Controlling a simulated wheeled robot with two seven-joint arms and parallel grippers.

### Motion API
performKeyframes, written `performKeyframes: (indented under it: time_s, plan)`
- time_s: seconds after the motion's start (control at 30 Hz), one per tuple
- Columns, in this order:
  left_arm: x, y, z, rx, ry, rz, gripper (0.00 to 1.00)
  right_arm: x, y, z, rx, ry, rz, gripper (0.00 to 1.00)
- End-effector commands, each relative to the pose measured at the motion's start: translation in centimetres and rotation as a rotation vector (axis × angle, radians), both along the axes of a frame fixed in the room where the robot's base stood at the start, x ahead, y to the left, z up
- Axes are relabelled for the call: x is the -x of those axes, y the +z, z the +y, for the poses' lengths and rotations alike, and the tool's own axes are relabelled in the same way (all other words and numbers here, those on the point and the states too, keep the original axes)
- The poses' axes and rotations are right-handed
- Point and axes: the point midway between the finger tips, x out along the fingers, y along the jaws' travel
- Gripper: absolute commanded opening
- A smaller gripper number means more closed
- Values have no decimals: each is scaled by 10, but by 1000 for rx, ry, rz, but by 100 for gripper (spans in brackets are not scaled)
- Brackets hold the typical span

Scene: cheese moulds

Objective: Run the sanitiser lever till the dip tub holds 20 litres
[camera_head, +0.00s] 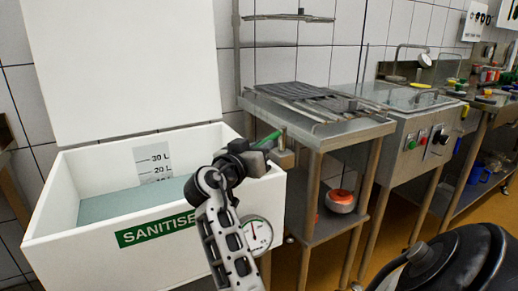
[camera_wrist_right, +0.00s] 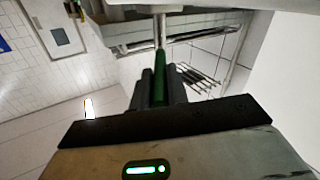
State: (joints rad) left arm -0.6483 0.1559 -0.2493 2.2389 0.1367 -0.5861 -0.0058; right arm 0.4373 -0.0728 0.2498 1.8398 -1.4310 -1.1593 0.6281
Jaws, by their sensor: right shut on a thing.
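The dip tub (camera_head: 262,195) is a white open box with a green SANITISER label, at the left of the head view. Teal liquid (camera_head: 130,202) lies in it, its surface below the 20 L mark on the scale plate (camera_head: 155,160), around the partly hidden lowest mark. The green sanitiser lever (camera_head: 271,137) is at the tub's right rear. My right gripper (camera_head: 256,153) is shut on it. In the right wrist view the green lever (camera_wrist_right: 160,68) stands between the dark fingers, which hide part of it. My left gripper is not in view.
A white lid (camera_head: 125,65) stands up behind the tub. A round gauge (camera_head: 257,235) is on its front right. A red-and-white round object (camera_head: 341,201) sits on a lower shelf.

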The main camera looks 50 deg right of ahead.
Motion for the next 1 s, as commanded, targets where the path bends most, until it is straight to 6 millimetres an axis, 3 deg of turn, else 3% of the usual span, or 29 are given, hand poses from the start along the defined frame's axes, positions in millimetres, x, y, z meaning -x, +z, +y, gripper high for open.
performKeyframes:
  time_s: [0.03, 0.1, 0.47, 0.8, 1.0]
  plan:
    - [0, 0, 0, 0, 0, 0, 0, 0, 3, -1, 7, 1, -4, 19]
    - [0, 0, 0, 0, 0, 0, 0, 0, 4, -1, 7, 1, -4, 38]
    - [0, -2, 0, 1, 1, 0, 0, 1, 0, 5, 3, 2, -3, 38]
    - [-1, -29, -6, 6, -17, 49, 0, 11, -1, 57, 3, 3, -3, 38]
    - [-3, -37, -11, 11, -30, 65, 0, 15, 2, 72, 5, 1, -4, 38]
